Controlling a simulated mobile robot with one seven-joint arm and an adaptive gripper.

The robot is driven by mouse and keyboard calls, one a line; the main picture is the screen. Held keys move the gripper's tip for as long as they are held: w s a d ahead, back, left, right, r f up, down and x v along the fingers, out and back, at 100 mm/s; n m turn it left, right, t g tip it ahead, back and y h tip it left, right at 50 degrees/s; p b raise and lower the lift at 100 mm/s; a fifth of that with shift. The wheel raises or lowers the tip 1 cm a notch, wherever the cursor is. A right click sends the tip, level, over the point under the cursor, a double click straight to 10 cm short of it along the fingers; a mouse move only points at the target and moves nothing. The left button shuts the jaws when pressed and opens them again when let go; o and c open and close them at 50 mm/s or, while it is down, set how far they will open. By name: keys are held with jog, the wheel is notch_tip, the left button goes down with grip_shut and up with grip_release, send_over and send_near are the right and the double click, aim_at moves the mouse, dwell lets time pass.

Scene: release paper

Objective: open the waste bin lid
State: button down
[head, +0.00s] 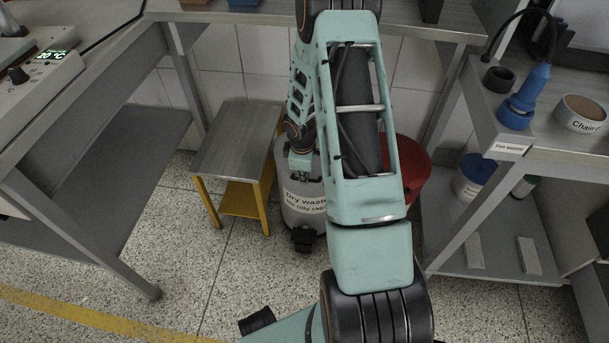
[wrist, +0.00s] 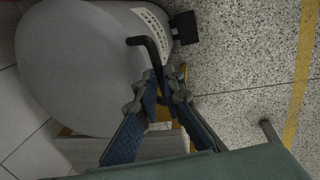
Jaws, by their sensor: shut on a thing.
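The waste bin (head: 303,205) is a grey cylinder with a "Dry waste" label, standing on the floor behind my arm in the head view. My arm hides much of its top there. In the wrist view the grey lid (wrist: 70,65) fills the upper left, with the label and a black pedal (wrist: 185,27) beyond its edge. A black bent handle (wrist: 150,48) runs from the lid's edge down between my fingertips. My gripper (wrist: 160,92) is shut on this handle. I cannot tell whether the lid is raised at all.
A small yellow-legged stool (head: 235,140) stands close left of the bin. A red bin (head: 412,168) is to its right, partly behind my arm. Grey benches flank both sides, the right one with a lower shelf (head: 495,250). Speckled floor in front is free.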

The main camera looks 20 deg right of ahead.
jog(key=shift+w+r+p, duration=0.1)
jog(key=shift+r+p, duration=0.3)
jog(key=shift+r, duration=0.1)
jog(key=w+d+r+p, duration=0.1)
jog(key=w+r+p, duration=0.1)
jog(key=r+p, duration=0.3)
jog(key=w+d+r+p, duration=0.2)
jog(key=w+r+p, duration=0.1)
jog(key=r+p, duration=0.2)
notch_tip(320, 180, up, 2)
jog(key=shift+d+r, duration=0.25)
jog(key=shift+d, duration=0.05)
jog(key=c, duration=2.7)
grip_release()
jog(key=shift+w+f, duration=0.1)
jog(key=shift+f, duration=0.2)
jog(key=o, duration=0.7)
jog(key=shift+f, duration=0.1)
jog(key=shift+c, duration=0.2)
jog(key=shift+s+a, duration=0.1)
jog(key=shift+s, duration=0.1)
notch_tip(320, 180, up, 12)
jog(key=s+a, duration=0.1)
jog(key=shift+s, duration=0.4)
jog(key=shift+a, duration=0.1)
